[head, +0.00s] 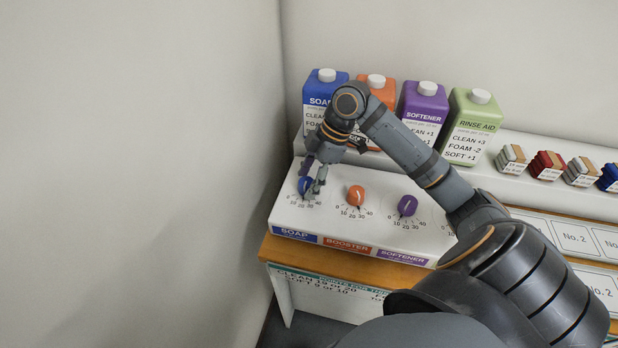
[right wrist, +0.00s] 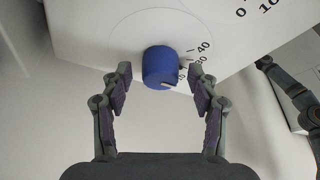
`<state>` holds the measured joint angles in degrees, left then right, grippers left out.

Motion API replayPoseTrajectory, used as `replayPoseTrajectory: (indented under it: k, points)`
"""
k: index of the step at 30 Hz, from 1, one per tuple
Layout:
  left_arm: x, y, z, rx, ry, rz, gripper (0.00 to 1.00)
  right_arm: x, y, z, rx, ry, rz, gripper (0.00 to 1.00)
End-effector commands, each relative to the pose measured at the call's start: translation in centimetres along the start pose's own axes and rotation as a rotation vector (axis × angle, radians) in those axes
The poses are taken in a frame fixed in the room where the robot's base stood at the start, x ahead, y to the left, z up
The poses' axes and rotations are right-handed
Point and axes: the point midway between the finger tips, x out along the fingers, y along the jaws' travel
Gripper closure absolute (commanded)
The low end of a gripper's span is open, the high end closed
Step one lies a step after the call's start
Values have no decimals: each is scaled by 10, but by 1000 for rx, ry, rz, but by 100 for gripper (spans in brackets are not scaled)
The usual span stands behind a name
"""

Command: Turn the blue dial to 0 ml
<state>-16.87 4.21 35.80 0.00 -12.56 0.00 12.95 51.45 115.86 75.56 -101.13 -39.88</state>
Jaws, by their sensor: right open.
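The blue dial (head: 304,184) is the leftmost dial on the white sloped panel, above the blue SOAP label (head: 295,235). My right gripper (head: 314,180) is at this dial and partly covers it. In the right wrist view the dial (right wrist: 160,66) sits centred between the two open fingers (right wrist: 161,84), with a gap on both sides. A small white mark shows on the dial's lower edge. A 40 is legible to its right; other numbers are partly hidden, so I cannot tell the exact reading. My left gripper is not in view.
An orange dial (head: 356,196) and a purple dial (head: 407,205) stand to the right on the panel (head: 330,217). Bottles stand close behind, including the blue SOAP bottle (head: 325,88) and the purple SOFTENER bottle (head: 423,105). A wall rises at left. My right forearm crosses over the panel's right part.

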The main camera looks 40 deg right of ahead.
Motion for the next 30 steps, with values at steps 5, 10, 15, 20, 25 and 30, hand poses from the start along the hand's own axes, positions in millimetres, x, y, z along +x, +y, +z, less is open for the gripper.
replayPoseTrajectory:
  k: [5, 10, 15, 20, 25, 30]
  points:
    - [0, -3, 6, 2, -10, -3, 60, 0, 0, 0, 0, 0, 0, 50]
    - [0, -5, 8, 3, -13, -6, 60, 0, 0, 0, 0, 0, 0, 74]
    - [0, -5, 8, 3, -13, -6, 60, 0, 0, 0, 0, 0, 0, 94]
    - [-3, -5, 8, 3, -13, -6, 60, -1, 0, 0, 10, 0, 3, 94]
    - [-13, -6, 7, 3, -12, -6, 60, -3, -1, -1, 57, -1, 21, 94]
    - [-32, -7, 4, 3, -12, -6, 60, -6, -3, -2, 156, -3, 60, 94]
